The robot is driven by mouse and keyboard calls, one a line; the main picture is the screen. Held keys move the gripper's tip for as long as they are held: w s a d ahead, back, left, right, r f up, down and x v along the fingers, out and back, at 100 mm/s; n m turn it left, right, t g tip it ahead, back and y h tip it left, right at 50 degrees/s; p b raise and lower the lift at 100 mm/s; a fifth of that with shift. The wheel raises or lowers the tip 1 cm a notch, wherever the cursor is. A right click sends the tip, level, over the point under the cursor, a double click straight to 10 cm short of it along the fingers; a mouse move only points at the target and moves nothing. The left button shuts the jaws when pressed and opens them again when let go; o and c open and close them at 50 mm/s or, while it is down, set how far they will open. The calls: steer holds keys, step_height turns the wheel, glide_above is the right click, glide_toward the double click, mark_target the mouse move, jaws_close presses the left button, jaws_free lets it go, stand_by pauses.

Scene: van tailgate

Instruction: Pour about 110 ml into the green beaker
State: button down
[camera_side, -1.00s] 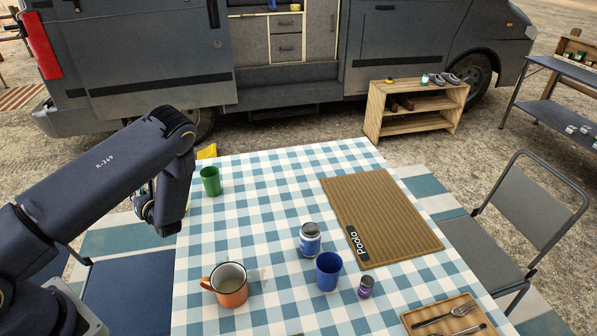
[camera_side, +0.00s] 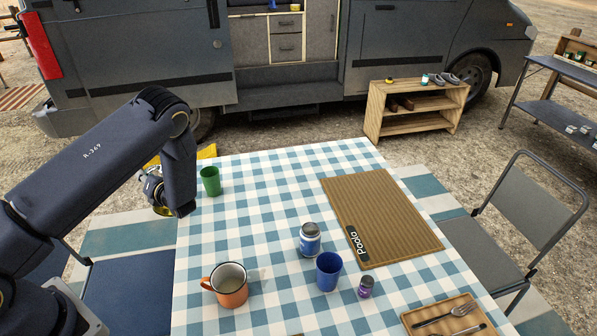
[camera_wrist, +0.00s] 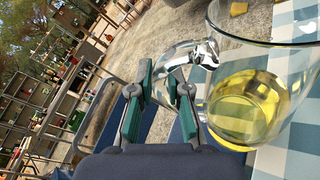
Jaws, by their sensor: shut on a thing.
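The green beaker (camera_side: 210,181) stands upright on the checked tablecloth near its far left corner, in the side view. My gripper (camera_wrist: 166,80) is shut on the handle of a clear glass jug (camera_wrist: 245,105), in the wrist view. Yellow liquid lies in the lower part of the jug, and no stream shows. In the side view my wrist covers most of my gripper and the jug; a bit of yellow (camera_side: 161,210) shows below it, left of the table edge and the beaker. The jug's exact tilt is hard to tell. The beaker's inside is too small to read.
An orange mug (camera_side: 230,290), a blue cup (camera_side: 328,271), a white-and-blue jar (camera_side: 310,240) and a small purple jar (camera_side: 366,287) stand nearer the front. A brown mat (camera_side: 385,215) lies at right. The cloth right of the beaker is clear.

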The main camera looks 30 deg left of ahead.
mark_target(155, 168)
steer(key=shift+w+d+r+m, duration=0.15)
steer(key=shift+w+r+m, duration=0.2)
steer(key=shift+w+m, duration=0.3)
steer(key=shift+w+d+r+m, duration=0.15)
steer(key=shift+w+r+m, duration=0.25)
steer(key=shift+w, duration=0.4)
steer(key=shift+w+d+r+m+g+y, duration=0.1)
steer(key=shift+w+d+m+g+y, duration=0.1)
steer(key=shift+w+m, duration=0.55)
steer(key=shift+w+d+r+m+g+y, duration=0.15)
steer(key=shift+w+m, duration=0.25)
steer(key=shift+m, duration=0.5)
steer(key=shift+w+d+r+m+y, duration=0.2)
steer(key=shift+w+r+m+y, duration=0.05)
steer(key=shift+w+r+m, duration=0.6)
steer(key=shift+w+d+r+m+b, duration=0.2)
steer(key=shift+w+r+m+b, duration=0.1)
steer(key=shift+w+r+m, duration=0.45)
steer(key=shift+w+d+r+m, duration=0.15)
steer(key=shift+w+m, duration=0.15)
steer(key=shift+w, duration=0.1)
steer(key=shift+w+d+r+m, duration=0.1)
steer(key=shift+w+m, duration=0.2)
steer(key=shift+w, duration=0.1)
steer(key=shift+w+d+r+m+y, duration=0.2)
steer(key=shift+w+m, duration=0.15)
steer(key=shift+w, duration=0.15)
steer(key=shift+w+d+r+m+y, duration=0.1)
steer(key=shift+w+d+r+m, duration=0.1)
steer(key=shift+w+m, duration=0.2)
